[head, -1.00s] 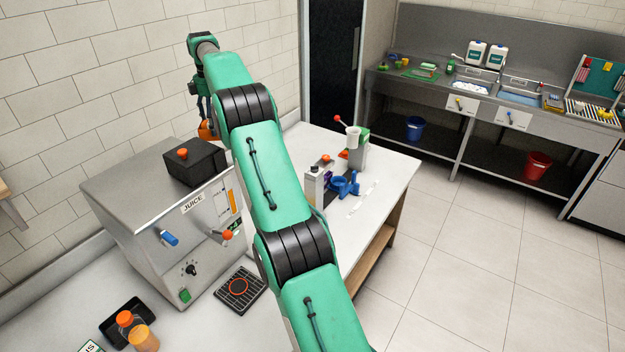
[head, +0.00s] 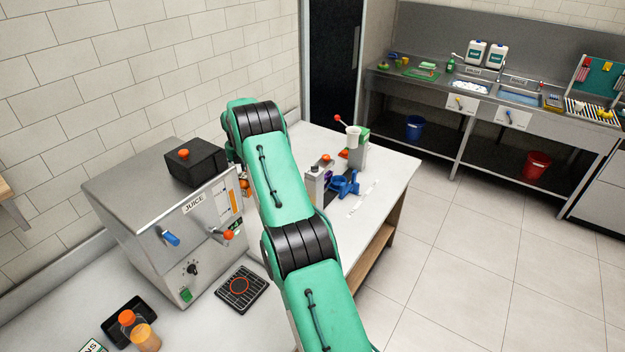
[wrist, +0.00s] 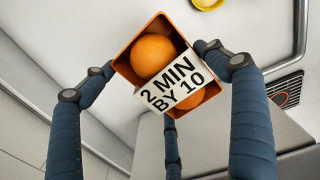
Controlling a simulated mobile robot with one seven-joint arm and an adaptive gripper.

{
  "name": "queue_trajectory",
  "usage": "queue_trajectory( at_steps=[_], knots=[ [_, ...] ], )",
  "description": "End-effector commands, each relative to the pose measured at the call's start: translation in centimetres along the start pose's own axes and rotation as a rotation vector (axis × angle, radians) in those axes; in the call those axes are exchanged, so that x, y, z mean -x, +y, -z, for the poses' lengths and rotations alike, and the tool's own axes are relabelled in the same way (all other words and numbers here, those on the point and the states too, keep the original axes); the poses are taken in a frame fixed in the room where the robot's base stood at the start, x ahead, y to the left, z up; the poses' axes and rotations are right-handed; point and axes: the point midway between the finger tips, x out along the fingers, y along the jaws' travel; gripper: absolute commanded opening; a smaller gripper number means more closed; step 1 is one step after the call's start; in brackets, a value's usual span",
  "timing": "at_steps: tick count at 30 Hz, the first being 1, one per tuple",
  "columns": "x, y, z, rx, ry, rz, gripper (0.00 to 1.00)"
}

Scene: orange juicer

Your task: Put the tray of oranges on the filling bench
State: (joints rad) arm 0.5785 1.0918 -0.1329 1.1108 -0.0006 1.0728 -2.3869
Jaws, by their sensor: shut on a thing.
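The orange tray (wrist: 126,68) fills the middle of the wrist view, with two oranges (wrist: 153,55) visible and a white card (wrist: 172,83) reading "2 MIN BY 10" across it. My gripper (wrist: 156,62) has its blue-grey fingers around the tray and is shut on it. In the head view only a small orange patch of the tray (head: 245,184) shows beside the juice machine; my arm hides most of the tray and the gripper. A white-topped bench (head: 390,172) stands behind and right of my arm, with blue, grey and green devices on it.
The steel juice machine (head: 130,205) with a black top box (head: 196,163) stands close left of my arm. A black drip grate (head: 241,289) lies in front.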

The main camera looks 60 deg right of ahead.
Motion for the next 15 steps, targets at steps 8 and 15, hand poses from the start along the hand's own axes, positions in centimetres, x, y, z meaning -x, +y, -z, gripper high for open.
queue_trajectory(
  at_steps=[8,15],
  knots=[
    [-3.3,-1.1,0.1,0.143,0.000,0.000,0.54],
    [-3.6,-1.2,0.1,0.158,-0.001,-0.001,0.54]
  ],
)
